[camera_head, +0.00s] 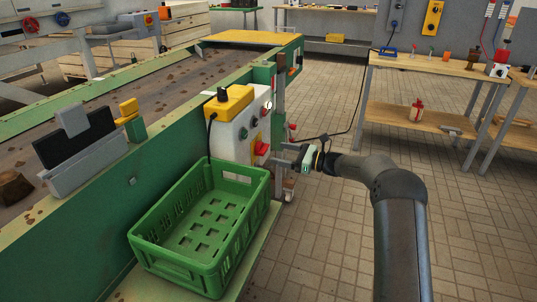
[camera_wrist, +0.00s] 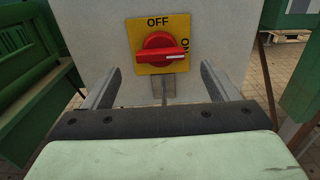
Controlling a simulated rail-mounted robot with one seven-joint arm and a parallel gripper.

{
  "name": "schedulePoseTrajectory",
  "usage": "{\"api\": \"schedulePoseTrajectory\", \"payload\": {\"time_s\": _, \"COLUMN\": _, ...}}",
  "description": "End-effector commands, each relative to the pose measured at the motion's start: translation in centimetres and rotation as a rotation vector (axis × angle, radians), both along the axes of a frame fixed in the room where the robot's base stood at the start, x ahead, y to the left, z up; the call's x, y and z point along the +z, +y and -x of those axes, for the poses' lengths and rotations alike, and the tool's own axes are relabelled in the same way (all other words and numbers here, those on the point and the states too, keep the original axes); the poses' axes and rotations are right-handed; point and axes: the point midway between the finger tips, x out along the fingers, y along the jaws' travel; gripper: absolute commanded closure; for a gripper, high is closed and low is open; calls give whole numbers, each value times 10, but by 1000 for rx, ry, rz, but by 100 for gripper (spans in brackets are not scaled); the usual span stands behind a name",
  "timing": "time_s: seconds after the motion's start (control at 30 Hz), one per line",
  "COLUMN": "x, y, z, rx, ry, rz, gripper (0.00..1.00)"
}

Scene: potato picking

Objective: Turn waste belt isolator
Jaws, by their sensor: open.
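The isolator is a red rotary knob (camera_wrist: 160,52) on a yellow plate (camera_wrist: 142,29) marked OFF at the top and ON at the right. The knob's handle lies horizontal, its white mark pointing right toward ON. The plate is on the front of a light grey box (camera_wrist: 95,30). My gripper (camera_wrist: 158,88) is open, its two fingers apart to the left and right below the knob, with nothing between them. In the head view my gripper (camera_head: 290,155) is beside the box, near the red knob (camera_head: 261,149). The fingertips' contact with the box cannot be told.
An empty green crate (camera_head: 205,267) stands just in front of the box. The conveyor belt (camera_head: 165,82) runs behind it with a green side wall. A post (camera_head: 280,110) rises close to my gripper. Tiled floor (camera_head: 330,235) to the right is clear; workbenches (camera_head: 440,68) stand farther back.

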Motion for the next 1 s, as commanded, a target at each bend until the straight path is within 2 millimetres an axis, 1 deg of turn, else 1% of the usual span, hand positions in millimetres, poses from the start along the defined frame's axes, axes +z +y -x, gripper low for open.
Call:
{"api": "schedulePoseTrajectory", "payload": {"time_s": 0.03, "x": -3, "y": 11, "z": -2, "rx": 3, "ry": -1, "rz": 1, "gripper": 19}}
{"api": "schedulePoseTrajectory", "payload": {"time_s": 0.1, "x": -2, "y": 23, "z": -6, "rx": 1, "ry": -2, "rz": 1, "gripper": 19}}
{"api": "schedulePoseTrajectory", "payload": {"time_s": 0.2, "x": -2, "y": 37, "z": -10, "rx": 1, "ry": -2, "rz": 1, "gripper": 19}}
{"api": "schedulePoseTrajectory", "payload": {"time_s": 0.3, "x": -1, "y": 46, "z": -13, "rx": 0, "ry": 0, "rz": 2, "gripper": 19}}
{"api": "schedulePoseTrajectory", "payload": {"time_s": 0.47, "x": 0, "y": 52, "z": -15, "rx": -1, "ry": -1, "rz": 1, "gripper": 19}}
{"api": "schedulePoseTrajectory", "payload": {"time_s": 0.7, "x": 0, "y": 53, "z": -15, "rx": -1, "ry": -1, "rz": 1, "gripper": 19}}
{"api": "schedulePoseTrajectory", "payload": {"time_s": 0.77, "x": 0, "y": 53, "z": -15, "rx": -1, "ry": -1, "rz": 1, "gripper": 36}}
{"api": "schedulePoseTrajectory", "payload": {"time_s": 0.8, "x": 0, "y": 53, "z": -15, "rx": -1, "ry": -1, "rz": 1, "gripper": 47}}
{"api": "schedulePoseTrajectory", "payload": {"time_s": 0.87, "x": 0, "y": 53, "z": -15, "rx": -1, "ry": -1, "rz": 1, "gripper": 64}}
{"api": "schedulePoseTrajectory", "payload": {"time_s": 1.0, "x": 0, "y": 53, "z": -15, "rx": -1, "ry": -1, "rz": 1, "gripper": 64}}
